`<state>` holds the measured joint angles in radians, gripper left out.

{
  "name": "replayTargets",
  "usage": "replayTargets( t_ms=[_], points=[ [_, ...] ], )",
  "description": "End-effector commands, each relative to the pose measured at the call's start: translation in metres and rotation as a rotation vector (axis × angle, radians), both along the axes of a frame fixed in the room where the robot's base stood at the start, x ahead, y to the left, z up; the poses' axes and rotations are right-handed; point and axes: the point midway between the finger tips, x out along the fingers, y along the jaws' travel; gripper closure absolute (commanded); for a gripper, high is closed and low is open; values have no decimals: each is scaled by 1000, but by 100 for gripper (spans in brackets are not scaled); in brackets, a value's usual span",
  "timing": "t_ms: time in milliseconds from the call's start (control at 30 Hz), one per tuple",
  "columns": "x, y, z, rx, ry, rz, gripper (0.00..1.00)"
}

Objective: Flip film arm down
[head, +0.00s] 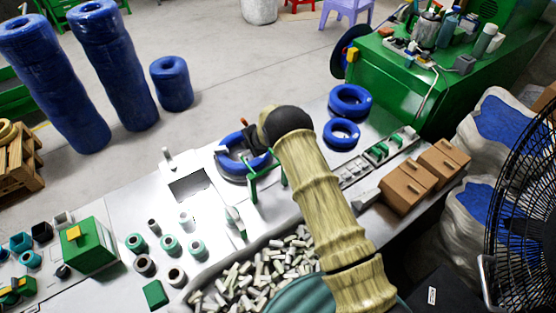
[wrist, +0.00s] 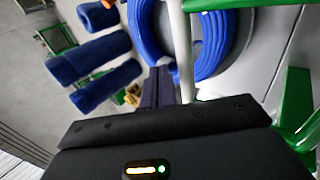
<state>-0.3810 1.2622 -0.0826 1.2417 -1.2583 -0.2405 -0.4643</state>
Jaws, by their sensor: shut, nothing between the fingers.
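A blue cable coil (head: 232,168) lies on the metal worktable, partly hidden behind my arm. A green bracket (head: 266,183) stands at its near right side. In the wrist view the coil (wrist: 213,45) is just beyond my gripper (wrist: 160,88), whose dark fingers are shut and empty. A pale upright bar (wrist: 184,60) with a green bar across its top passes close to the right of the fingers. A green post (wrist: 295,105) stands further right. I cannot tell for sure which of these is the film arm, nor whether the fingers touch the pale bar.
Two more blue coils (head: 350,101) lie at the back of the table. Brown boxes (head: 408,187) stand at the right, and a heap of pale tubes (head: 262,270) is in front. Tape rolls (head: 170,244) and a green box (head: 90,246) are at the left. A black fan (head: 525,170) is far right.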

Motion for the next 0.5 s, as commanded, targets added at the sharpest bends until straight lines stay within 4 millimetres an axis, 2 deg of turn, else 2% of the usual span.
replayTargets(
  t_ms=[333, 500],
  points=[
    [4, -10, 1, 0, 0, -13, 100],
    [5, -10, 10, 0, -1, -15, 100]
  ],
)
